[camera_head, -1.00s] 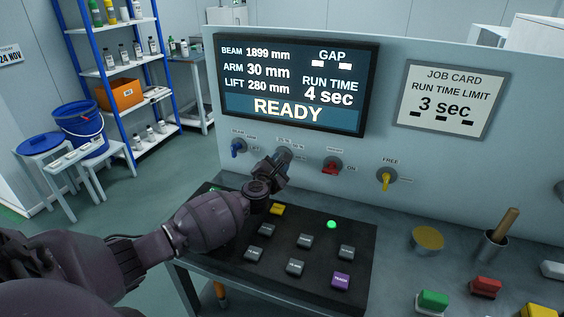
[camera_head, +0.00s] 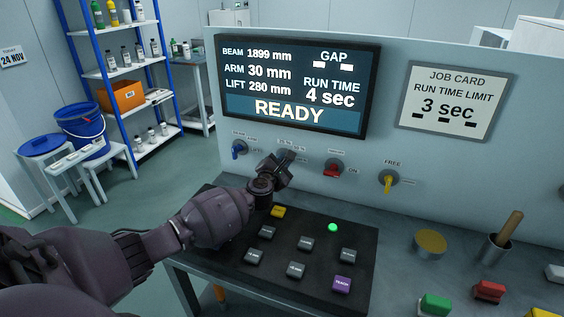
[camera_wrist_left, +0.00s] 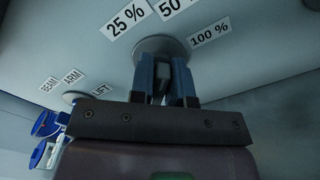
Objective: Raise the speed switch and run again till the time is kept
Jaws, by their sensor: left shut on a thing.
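The speed switch has a round grey plate (camera_wrist_left: 158,45) with labels 25 %, 50 % and 100 % around it in the left wrist view. My left gripper (camera_wrist_left: 163,72) is shut on its knob, which is mostly hidden between the fingers, so I cannot tell its setting. In the head view my left gripper (camera_head: 284,164) is at the panel, covering most of the switch. The display (camera_head: 290,90) reads READY, run time 4 sec, beam 1899 mm, arm 30 mm, lift 280 mm. The job card (camera_head: 455,103) gives a run time limit of 3 sec. My right gripper is out of view.
A blue selector (camera_head: 239,148) is left of the switch; a red switch (camera_head: 333,168) and a yellow knob (camera_head: 388,180) are right. Below is a black button box (camera_head: 325,270) with a green lamp (camera_head: 333,227). A cup (camera_head: 495,249) stands at right.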

